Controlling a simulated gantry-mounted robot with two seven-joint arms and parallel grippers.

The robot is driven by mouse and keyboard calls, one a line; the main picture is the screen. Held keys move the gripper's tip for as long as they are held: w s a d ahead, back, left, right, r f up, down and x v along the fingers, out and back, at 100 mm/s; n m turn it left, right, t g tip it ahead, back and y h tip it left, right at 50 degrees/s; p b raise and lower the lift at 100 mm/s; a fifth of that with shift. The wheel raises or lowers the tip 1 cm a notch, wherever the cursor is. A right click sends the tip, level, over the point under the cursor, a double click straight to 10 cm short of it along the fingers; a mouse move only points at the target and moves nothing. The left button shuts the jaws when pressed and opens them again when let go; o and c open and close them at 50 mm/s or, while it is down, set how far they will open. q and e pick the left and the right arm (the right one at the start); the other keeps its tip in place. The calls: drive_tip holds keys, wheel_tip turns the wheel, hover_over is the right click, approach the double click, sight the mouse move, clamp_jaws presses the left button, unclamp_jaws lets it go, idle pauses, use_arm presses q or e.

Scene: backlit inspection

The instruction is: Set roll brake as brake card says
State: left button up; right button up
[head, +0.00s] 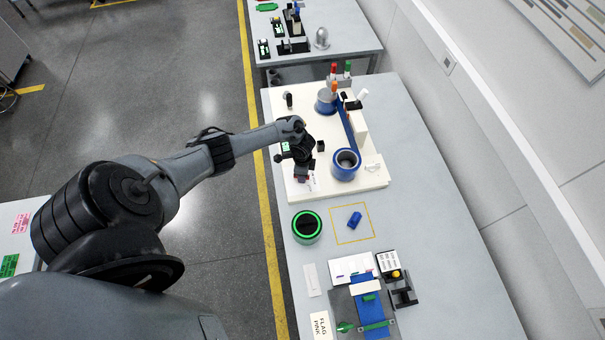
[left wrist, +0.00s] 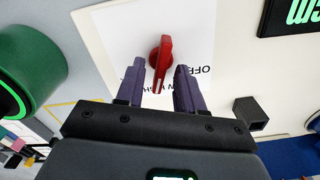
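A red knob (left wrist: 160,62) stands on a white label plate in the left wrist view. A white mark shows at its lower end, towards my gripper's palm. The plate reads OFF upside down at right; another word is partly hidden by the fingers. My left gripper (left wrist: 158,78) is open, with one finger on each side of the knob; I cannot tell whether either touches. In the head view my left gripper (head: 302,170) is over the front of the cream base (head: 372,188). Blue-rimmed rolls (head: 346,164) stand on that base. I cannot tell which card is the brake card. My right gripper is not in view.
A blue piece (head: 354,220) lies inside a yellow outline. A FLAG PINK card (head: 321,326) and a blue-strip fixture (head: 372,313) are at the bottom. A small dark block (left wrist: 251,114) is near the right finger.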

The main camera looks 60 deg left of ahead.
use_arm(q)
wheel_tip(320, 180, up, 10)
drive_tip(key=p, duration=0.1)
idle(0.4)
drive_tip(key=shift+r, duration=0.1)
